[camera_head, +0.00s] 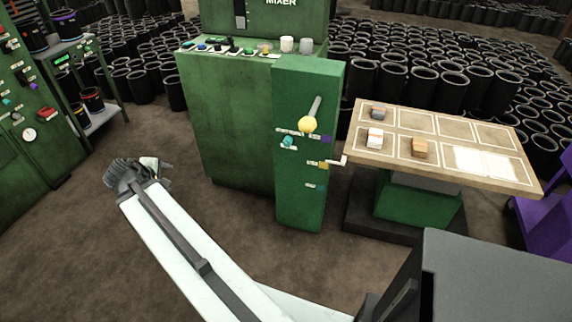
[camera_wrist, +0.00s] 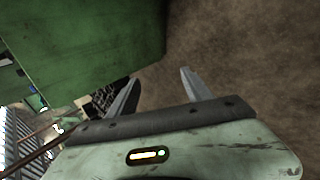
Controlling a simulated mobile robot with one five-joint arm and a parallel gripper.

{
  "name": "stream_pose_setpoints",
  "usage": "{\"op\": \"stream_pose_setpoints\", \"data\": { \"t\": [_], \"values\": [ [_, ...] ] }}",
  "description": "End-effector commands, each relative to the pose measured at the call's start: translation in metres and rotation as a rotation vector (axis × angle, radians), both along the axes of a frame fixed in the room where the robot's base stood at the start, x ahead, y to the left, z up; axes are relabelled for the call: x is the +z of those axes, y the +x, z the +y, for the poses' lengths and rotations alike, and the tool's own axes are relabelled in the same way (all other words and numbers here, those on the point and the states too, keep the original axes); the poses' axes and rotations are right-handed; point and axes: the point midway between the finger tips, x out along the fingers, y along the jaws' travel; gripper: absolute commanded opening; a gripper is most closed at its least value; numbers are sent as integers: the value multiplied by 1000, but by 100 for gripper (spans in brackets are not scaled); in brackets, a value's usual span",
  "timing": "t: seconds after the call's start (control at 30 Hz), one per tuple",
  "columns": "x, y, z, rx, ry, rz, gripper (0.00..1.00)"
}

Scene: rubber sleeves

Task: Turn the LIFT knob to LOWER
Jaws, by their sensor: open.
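A narrow green control column (camera_head: 298,215) stands at the centre of the head view. It carries a lever with a yellow ball (camera_head: 308,124), a teal knob (camera_head: 288,142), a purple knob (camera_head: 327,139), a yellow knob (camera_head: 323,164) and a lower teal knob (camera_head: 319,187). Small white labels sit beside the knobs but are too small to read, so I cannot tell which is LIFT or where it points. My gripper (camera_head: 150,165) is well left of the column, over the floor. In the wrist view my gripper (camera_wrist: 159,82) is open with nothing between its fingers.
A green mixer cabinet (camera_head: 235,125) adjoins the column. A table (camera_head: 465,178) with small blocks stands right, a green control cabinet (camera_head: 30,150) far left. Many black sleeves (camera_head: 390,80) fill the back. Bare floor (camera_head: 215,215) lies between my gripper and the column.

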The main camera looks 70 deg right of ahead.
Motion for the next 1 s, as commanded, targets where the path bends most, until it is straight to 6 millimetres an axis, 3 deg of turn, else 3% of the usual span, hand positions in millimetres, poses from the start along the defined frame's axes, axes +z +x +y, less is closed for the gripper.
{"op": "stream_pose_setpoints", "data": {
  "t": [0.03, 0.1, 0.2, 0.3, 0.4, 0.5, 0.6, 0.7, 1.0],
  "values": [
    [-42, -20, -49, 24, -106, 49, 58],
    [-53, -48, -112, 82, -270, 156, 58],
    [-68, -98, -190, 160, -480, 361, 58],
    [-82, -151, -252, 239, -652, 614, 58],
    [-95, -199, -294, 318, -765, 871, 58],
    [-104, -235, -321, 385, -826, 1082, 58],
    [-108, -257, -334, 433, -852, 1219, 58],
    [-107, -266, -340, 458, -862, 1282, 58],
    [-103, -267, -348, 469, -869, 1288, 58]
  ]
}}
